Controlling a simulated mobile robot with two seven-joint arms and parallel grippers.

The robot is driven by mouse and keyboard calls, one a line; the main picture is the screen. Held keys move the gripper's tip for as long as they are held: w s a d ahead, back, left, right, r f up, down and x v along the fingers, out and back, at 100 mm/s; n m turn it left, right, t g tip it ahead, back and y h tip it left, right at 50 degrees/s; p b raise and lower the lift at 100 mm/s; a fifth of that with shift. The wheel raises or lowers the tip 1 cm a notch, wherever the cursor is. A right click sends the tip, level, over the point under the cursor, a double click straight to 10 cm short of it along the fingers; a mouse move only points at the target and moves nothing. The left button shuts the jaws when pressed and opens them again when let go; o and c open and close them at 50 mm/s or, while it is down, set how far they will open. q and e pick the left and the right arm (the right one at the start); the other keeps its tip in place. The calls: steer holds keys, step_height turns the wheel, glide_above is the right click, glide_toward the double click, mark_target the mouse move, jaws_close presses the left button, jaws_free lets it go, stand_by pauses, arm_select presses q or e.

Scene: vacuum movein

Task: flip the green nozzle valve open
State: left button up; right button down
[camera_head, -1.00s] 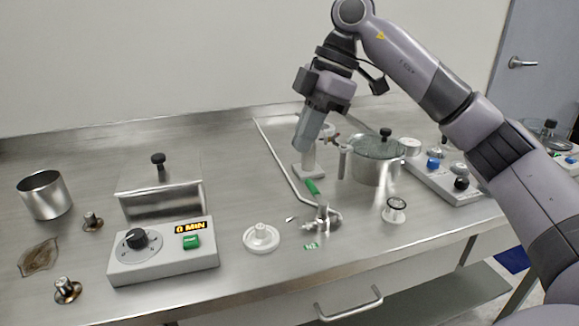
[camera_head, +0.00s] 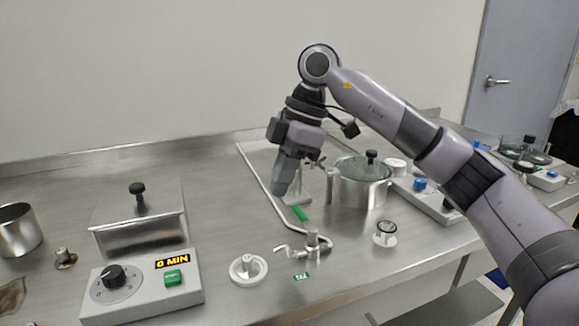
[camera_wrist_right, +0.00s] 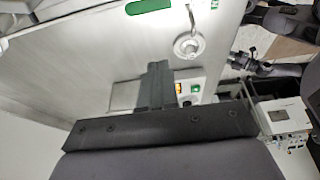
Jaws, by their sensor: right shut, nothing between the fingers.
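The green valve handle (camera_head: 300,213) is a small bright green lever beside a bent metal pipe (camera_head: 259,187) on the steel table. Part of the green lever shows at the top edge of the right wrist view (camera_wrist_right: 149,6). My right gripper (camera_head: 281,193) points down, just left of and above the green handle, and appears apart from it. Its fingers are shut and empty, and show as a dark block in the right wrist view (camera_wrist_right: 155,85). A metal fitting with a small spout (camera_head: 313,243) stands at the near end of the pipe. My left gripper is not in view.
A lidded metal pot (camera_head: 345,192) stands right of the gripper. A white round flange (camera_head: 248,269) and a small gauge (camera_head: 385,234) lie nearer the front. A timer box (camera_head: 146,284) is at the left.

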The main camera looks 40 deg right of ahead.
mark_target(304, 221)
steer(key=x, duration=0.4)
steer(key=shift+f, duration=0.1)
steer(key=d, duration=0.1)
steer(key=d+f, duration=0.1)
steer(key=shift+s+d+b, duration=0.3)
steer(key=shift+b, duration=0.05)
steer(key=shift+s+d+f, duration=0.1)
steer(key=shift+s+d, duration=0.05)
steer(key=shift+d, duration=0.3)
